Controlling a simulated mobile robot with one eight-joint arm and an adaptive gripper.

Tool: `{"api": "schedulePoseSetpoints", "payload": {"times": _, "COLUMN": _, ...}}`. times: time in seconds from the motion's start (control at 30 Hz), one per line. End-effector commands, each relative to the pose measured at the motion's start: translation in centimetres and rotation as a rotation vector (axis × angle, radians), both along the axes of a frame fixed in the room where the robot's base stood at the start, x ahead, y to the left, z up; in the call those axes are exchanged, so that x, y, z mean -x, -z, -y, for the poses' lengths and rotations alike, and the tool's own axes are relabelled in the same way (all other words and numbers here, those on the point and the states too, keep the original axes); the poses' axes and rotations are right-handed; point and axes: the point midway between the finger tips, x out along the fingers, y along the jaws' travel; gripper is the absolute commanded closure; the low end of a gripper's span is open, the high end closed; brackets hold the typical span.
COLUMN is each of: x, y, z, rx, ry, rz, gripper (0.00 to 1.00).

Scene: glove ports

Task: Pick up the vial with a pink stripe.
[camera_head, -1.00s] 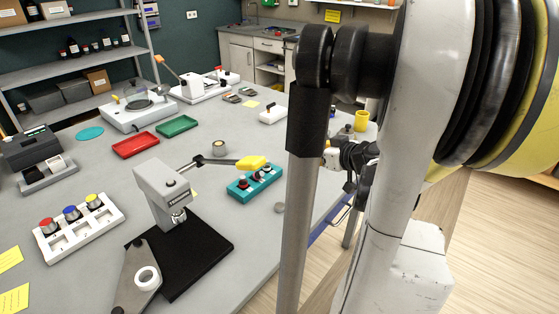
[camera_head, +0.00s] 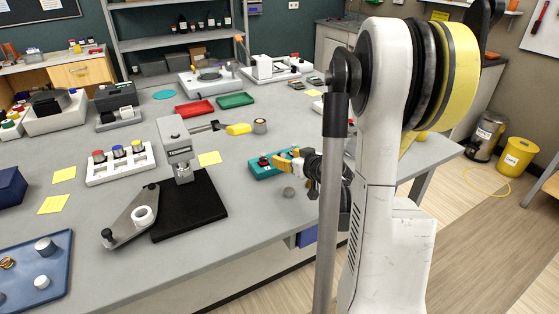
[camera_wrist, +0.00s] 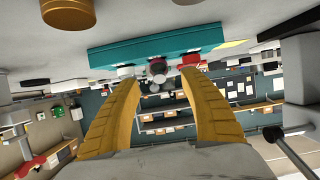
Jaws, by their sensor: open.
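A teal rack (camera_head: 262,171) stands near the right edge of the grey table and holds a few small vials. A red-topped vial (camera_head: 263,161) shows at its left part. In the wrist view, which is upside down, the rack (camera_wrist: 155,48) lies beyond my fingertips. A dark-topped vial (camera_wrist: 157,68) and a red-and-white vial (camera_wrist: 189,62) show there. I cannot make out a pink stripe on any vial. My gripper (camera_head: 288,161) is at the rack's right end; its yellow fingers (camera_wrist: 158,78) are open, with the dark-topped vial between them in view, not gripped.
A small grey round piece (camera_head: 289,193) lies in front of the rack. A cylindrical container (camera_head: 260,126) stands behind the rack. The table's front edge is close.

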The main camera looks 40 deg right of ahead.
Motion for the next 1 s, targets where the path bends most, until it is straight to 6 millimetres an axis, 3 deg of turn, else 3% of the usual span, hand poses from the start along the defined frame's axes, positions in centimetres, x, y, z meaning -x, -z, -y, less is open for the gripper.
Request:
{"api": "schedulePoseSetpoints", "payload": {"times": 0.3, "x": -3.9, "y": 2.3, "z": 0.9, "rx": 0.0, "ry": -0.001, "rz": 0.0, "gripper": 0.48}}
{"api": "schedulePoseSetpoints", "payload": {"times": 0.5, "x": -4.0, "y": 2.1, "z": 0.9, "rx": 0.0, "ry": -0.001, "rz": 0.0, "gripper": 0.48}}
{"api": "schedulePoseSetpoints", "payload": {"times": 0.53, "x": -4.0, "y": 2.1, "z": 0.9, "rx": 0.0, "ry": -0.001, "rz": 0.0, "gripper": 0.51}}
{"api": "schedulePoseSetpoints", "payload": {"times": 0.7, "x": -4.0, "y": 2.1, "z": 0.9, "rx": 0.0, "ry": -0.001, "rz": 0.0, "gripper": 0.98}}
{"api": "schedulePoseSetpoints", "payload": {"times": 1.0, "x": -4.0, "y": 2.1, "z": 0.9, "rx": 0.0, "ry": 0.0, "rz": 0.0, "gripper": 1.0}}
